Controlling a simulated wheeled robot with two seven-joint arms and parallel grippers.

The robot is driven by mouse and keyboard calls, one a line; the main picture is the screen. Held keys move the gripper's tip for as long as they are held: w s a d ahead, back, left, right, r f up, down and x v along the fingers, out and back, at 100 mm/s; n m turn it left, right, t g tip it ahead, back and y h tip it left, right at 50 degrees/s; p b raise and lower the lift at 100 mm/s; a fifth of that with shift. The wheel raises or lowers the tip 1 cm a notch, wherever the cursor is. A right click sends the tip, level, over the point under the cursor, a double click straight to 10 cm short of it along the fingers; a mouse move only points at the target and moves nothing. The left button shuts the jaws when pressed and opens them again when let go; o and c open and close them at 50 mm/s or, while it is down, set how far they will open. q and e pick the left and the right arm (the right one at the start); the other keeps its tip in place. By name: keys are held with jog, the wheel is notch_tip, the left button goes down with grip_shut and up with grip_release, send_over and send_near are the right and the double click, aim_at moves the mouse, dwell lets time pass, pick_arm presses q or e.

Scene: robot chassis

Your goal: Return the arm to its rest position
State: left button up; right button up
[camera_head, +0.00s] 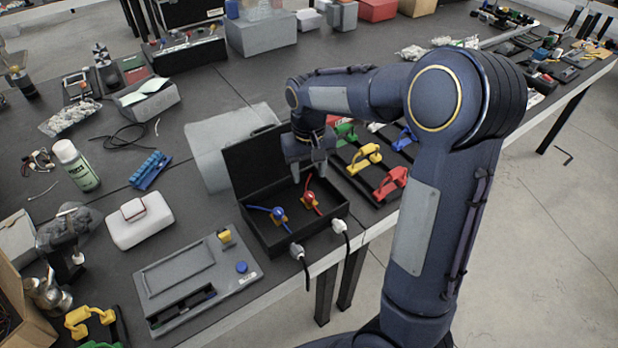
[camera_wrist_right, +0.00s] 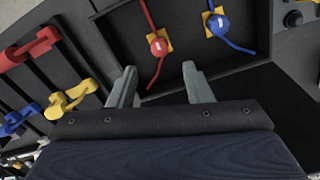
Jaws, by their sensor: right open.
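My right arm (camera_head: 440,180) reaches in from the right of the head view and bends over the table. My right gripper (camera_head: 308,172) points down above the open black box (camera_head: 262,232). In the right wrist view the right gripper (camera_wrist_right: 161,85) shows its two grey fingers spread apart with nothing between them. Inside the box lie a red plug piece (camera_head: 309,196) with a red cable and a blue one (camera_head: 279,215) with a blue cable, both apart from the fingers. My left gripper is not in view.
A rack with red (camera_head: 391,182), yellow (camera_head: 364,158) and blue handles stands right of the box. A grey panel (camera_head: 195,280) lies left of it. A white case (camera_head: 139,220) and a spray can (camera_head: 76,164) are further left. The table is crowded.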

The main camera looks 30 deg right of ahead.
dwell(0.5)
jog(key=shift+s+r, duration=0.2)
jog(key=shift+r, duration=0.05)
jog(key=s+a+r+t+y, duration=0.2)
jog(key=s+a+r, duration=0.1)
jog(key=s, duration=0.8)
jog(key=s+a+r+n+t+y+p, duration=0.1)
jog(key=s+a+r+t, duration=0.2)
jog(key=s, duration=0.8)
jog(key=shift+a+t+y, duration=0.3)
jog(key=shift+a+y, duration=0.1)
jog(key=shift+a, duration=0.2)
jog(key=shift+s, duration=0.1)
